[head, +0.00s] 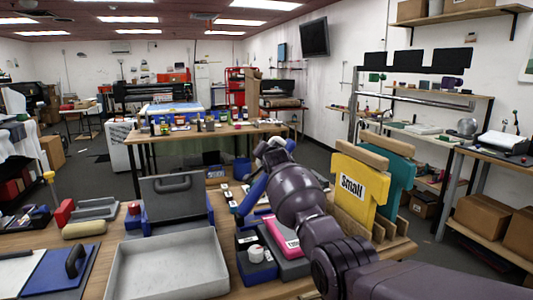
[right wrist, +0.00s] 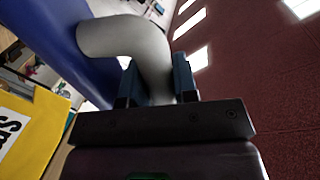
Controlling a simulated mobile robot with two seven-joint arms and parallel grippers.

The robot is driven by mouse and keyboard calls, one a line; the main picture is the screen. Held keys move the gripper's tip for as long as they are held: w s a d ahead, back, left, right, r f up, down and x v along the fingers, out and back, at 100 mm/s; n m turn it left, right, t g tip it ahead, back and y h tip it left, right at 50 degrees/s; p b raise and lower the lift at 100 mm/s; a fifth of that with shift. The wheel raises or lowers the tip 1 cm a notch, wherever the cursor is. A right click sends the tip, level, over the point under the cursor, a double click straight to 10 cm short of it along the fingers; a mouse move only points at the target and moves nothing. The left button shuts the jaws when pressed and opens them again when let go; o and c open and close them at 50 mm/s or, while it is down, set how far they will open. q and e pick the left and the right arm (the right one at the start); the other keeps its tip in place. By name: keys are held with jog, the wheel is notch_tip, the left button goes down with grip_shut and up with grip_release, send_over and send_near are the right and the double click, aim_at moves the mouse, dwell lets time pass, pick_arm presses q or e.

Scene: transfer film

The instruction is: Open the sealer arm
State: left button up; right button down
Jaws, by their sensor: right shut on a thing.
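The sealer's blue arm (head: 252,194) shows in the head view, raised at a slant and partly hidden behind my right arm. It also shows in the right wrist view as a broad blue surface (right wrist: 42,35). A grey curved handle (right wrist: 130,38) comes off it. My right gripper (right wrist: 155,82) is shut on this handle, with one blue finger on each side of it. In the head view my own arm hides much of the sealer and the grip. My left gripper is not in view.
A yellow board marked "Small" (head: 352,187) and a teal board (head: 399,185) stand right of my arm. A black box with a pink item (head: 283,238) is close below it. A grey tray (head: 167,264) and a grey case (head: 177,196) are to the left.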

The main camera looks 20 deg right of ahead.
jog(key=c, duration=0.9)
grip_release()
jog(key=shift+s, duration=0.1)
jog(key=shift+s+a+r+p, duration=0.1)
jog(key=shift+s+p, duration=0.2)
jog(key=shift+s, duration=0.25)
jog(key=s, duration=0.6)
jog(key=s+a+r+p, duration=0.1)
jog(key=s, duration=0.2)
jog(key=shift+s+a, duration=0.1)
jog(key=shift+s, duration=0.05)
